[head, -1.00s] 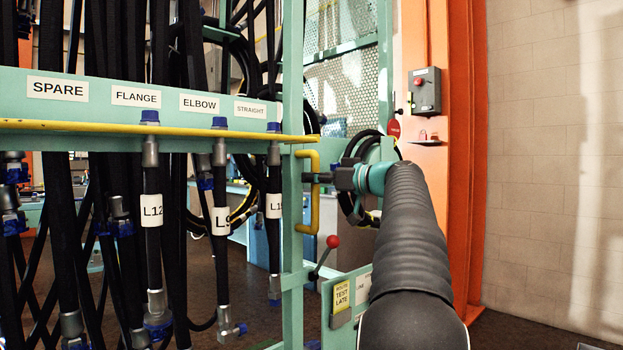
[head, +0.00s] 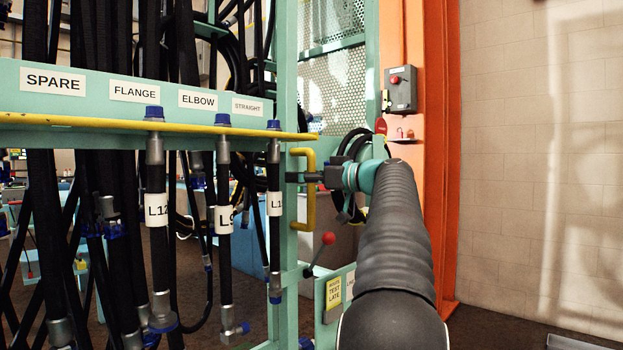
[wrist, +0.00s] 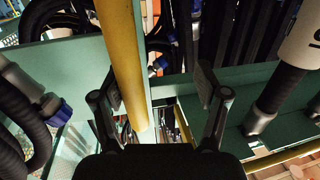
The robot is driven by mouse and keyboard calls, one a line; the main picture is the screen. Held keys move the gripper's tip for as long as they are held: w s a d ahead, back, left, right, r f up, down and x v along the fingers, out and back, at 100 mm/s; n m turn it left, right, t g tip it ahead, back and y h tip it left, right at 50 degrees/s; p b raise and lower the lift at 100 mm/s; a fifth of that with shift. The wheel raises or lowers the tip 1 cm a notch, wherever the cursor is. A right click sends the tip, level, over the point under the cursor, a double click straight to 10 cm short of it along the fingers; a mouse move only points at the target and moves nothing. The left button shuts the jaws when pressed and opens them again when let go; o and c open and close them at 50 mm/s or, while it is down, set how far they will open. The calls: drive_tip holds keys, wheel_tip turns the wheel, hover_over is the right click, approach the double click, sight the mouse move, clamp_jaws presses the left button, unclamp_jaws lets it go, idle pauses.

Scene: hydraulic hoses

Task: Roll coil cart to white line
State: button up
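The coil cart is a pale green frame (head: 287,70) hung with black hoses, with a yellow rail (head: 200,131) under its labelled bar. A yellow bracket handle (head: 309,205) stands upright on its right post; it also crosses the wrist view (wrist: 124,55). My gripper (head: 309,178) is at the handle, reaching in from the right. In the wrist view my gripper (wrist: 160,90) has its fingers wide apart, with the handle between them and close to the left finger. Whether they touch is unclear. I cannot make out a white line on the floor.
An orange column (head: 420,130) with a grey switch box (head: 400,90) stands behind my arm. A pale block wall (head: 540,150) fills the right. A red-knobbed lever (head: 328,239) sits low beside the post.

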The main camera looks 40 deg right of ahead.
drive_tip(key=d+v, duration=0.1)
drive_tip(key=v, duration=1.1)
drive_tip(key=shift+s+d, duration=0.15)
idle(0.3)
drive_tip(key=x, duration=1.2)
drive_tip(key=shift+a+r, duration=0.25)
drive_tip(key=shift+r, duration=0.05)
clamp_jaws()
